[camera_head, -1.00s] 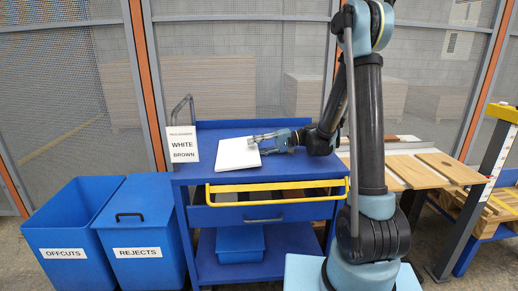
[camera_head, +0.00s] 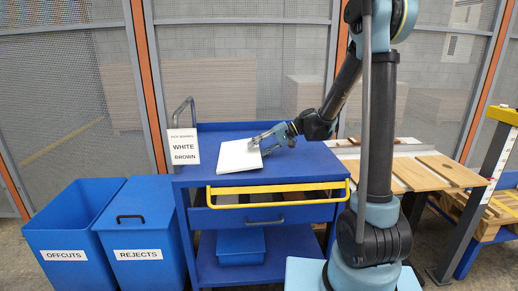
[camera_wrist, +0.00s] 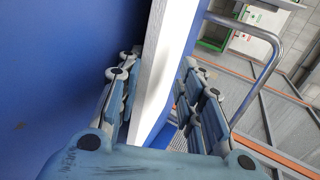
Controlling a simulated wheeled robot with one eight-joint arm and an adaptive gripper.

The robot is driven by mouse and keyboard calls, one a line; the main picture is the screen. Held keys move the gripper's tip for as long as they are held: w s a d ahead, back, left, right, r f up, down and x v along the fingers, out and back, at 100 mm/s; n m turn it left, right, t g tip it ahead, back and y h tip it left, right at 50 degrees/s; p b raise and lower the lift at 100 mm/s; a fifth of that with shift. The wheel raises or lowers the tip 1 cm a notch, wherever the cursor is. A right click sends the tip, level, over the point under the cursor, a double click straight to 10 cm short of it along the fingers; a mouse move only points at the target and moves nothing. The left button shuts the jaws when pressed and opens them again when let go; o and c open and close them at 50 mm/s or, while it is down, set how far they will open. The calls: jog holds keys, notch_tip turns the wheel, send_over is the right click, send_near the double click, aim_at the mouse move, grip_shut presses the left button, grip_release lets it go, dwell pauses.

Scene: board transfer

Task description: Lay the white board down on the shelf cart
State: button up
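The white board (camera_head: 238,156) lies over the left part of the blue shelf cart's top (camera_head: 300,165), looking nearly flat in the head view. Whether all of it touches the top is not clear. My gripper (camera_head: 258,144) is at its right edge, angled down to the left. In the wrist view the board (camera_wrist: 162,75) runs between my gripper's fingers (camera_wrist: 155,88), slanted to them, with narrow gaps seeming to show beside it. The fingers look open around the board, not clamped. The board's underside is hidden.
A sign (camera_head: 183,146) reading WHITE and BROWN stands at the cart's left, by the metal handle (camera_head: 183,104). A yellow rail (camera_head: 278,189) crosses the cart's front. OFFCUTS (camera_head: 62,253) and REJECTS (camera_head: 138,253) bins stand left. A table with wooden boards (camera_head: 420,172) stands right.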

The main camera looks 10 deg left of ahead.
jog(key=h, duration=0.3)
jog(key=shift+d+r+t, duration=0.1)
jog(key=shift+r+t, duration=0.2)
jog(key=shift+t, duration=0.1)
jog(key=shift+w+d+r+t+h, duration=0.1)
jog(key=shift+d+t+h, duration=0.1)
jog(key=shift+h, duration=0.6)
jog(key=shift+d+t+h, duration=0.1)
jog(key=shift+t+h, duration=0.1)
jog(key=shift+h, duration=0.6)
jog(key=shift+w+d+r, duration=0.2)
jog(key=shift+d+r, duration=0.1)
jog(key=shift+d, duration=0.4)
jog(key=shift+w+d+r, duration=0.15)
jog(key=shift+d+r, duration=0.15)
jog(key=shift+d, duration=0.4)
jog(key=shift+o, duration=0.6)
jog(key=o, duration=0.4)
jog(key=shift+o, duration=0.2)
